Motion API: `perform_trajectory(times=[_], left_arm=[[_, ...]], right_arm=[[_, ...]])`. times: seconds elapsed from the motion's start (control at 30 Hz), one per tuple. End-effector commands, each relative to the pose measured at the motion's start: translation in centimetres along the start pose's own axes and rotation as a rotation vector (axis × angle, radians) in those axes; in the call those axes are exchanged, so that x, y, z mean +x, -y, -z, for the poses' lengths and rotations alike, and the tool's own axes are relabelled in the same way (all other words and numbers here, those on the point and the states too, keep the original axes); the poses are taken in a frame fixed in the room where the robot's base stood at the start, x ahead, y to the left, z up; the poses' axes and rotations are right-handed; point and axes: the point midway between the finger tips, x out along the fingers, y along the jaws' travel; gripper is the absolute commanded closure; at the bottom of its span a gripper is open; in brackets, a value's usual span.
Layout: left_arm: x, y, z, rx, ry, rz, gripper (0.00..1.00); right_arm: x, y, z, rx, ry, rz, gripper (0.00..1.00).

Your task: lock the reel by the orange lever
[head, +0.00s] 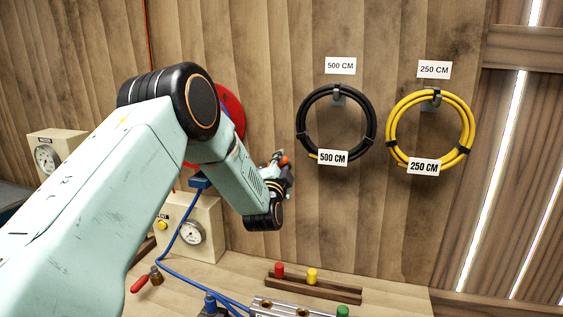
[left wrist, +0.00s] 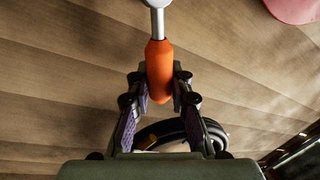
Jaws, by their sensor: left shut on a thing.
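My left gripper (left wrist: 161,88) is shut on the orange lever (left wrist: 159,62), with one finger on each side of the orange grip in the left wrist view. The lever's grey metal rod runs up out of that picture. In the head view my left gripper (head: 281,163) is small and partly hidden by its own wrist, and a bit of the orange lever (head: 284,160) shows at it. The red reel (head: 231,103) on the wall is mostly hidden behind my left arm. Its edge (left wrist: 293,8) shows at the top right of the left wrist view. My right gripper is not in view.
A black hose coil (head: 301,115) and a yellow one (head: 470,120) hang on the wooden wall to the right. Below are gauge boxes (head: 208,217), a blue hose (head: 165,250) and a rack (head: 320,291) with red and yellow pieces on the bench.

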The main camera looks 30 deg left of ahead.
Motion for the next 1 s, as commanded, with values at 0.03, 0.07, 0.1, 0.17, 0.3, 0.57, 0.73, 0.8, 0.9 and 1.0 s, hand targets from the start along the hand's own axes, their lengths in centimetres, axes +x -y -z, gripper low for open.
perform_trajectory(times=[0.03, 0.07, 0.1, 0.17, 0.3, 0.57, 0.73, 0.8, 0.9, 1.0], left_arm=[[-0.3, -0.7, -0.2, 0.007, 0.003, -0.016, 1.00], [-0.3, -0.7, -0.2, 0.007, 0.003, -0.017, 1.00], [-0.3, -0.7, -0.2, 0.007, 0.003, -0.017, 1.00], [-0.3, -0.7, -0.2, 0.007, 0.003, -0.017, 0.78], [-0.3, -0.6, -0.2, 0.006, 0.003, -0.016, 0.66], [-0.1, -0.3, -0.1, 0.003, 0.002, -0.008, 0.56], [-0.2, -0.2, -0.1, 0.002, 0.001, -0.006, 0.56], [-0.6, -0.2, -0.1, 0.002, 0.002, -0.007, 0.56], [-1.5, -0.2, -0.1, 0.002, 0.002, -0.007, 0.56], [-3.1, -0.2, -0.1, 0.002, 0.003, -0.009, 0.56]], right_arm=[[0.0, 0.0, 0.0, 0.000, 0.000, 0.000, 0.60], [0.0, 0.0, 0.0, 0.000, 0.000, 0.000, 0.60], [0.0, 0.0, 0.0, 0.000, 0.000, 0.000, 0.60], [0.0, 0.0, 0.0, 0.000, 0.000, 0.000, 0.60], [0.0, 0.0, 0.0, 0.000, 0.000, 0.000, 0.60], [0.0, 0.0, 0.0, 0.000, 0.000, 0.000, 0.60], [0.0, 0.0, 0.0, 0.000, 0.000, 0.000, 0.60], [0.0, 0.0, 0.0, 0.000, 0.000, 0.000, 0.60], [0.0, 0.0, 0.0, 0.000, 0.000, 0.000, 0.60], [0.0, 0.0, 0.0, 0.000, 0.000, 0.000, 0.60]])
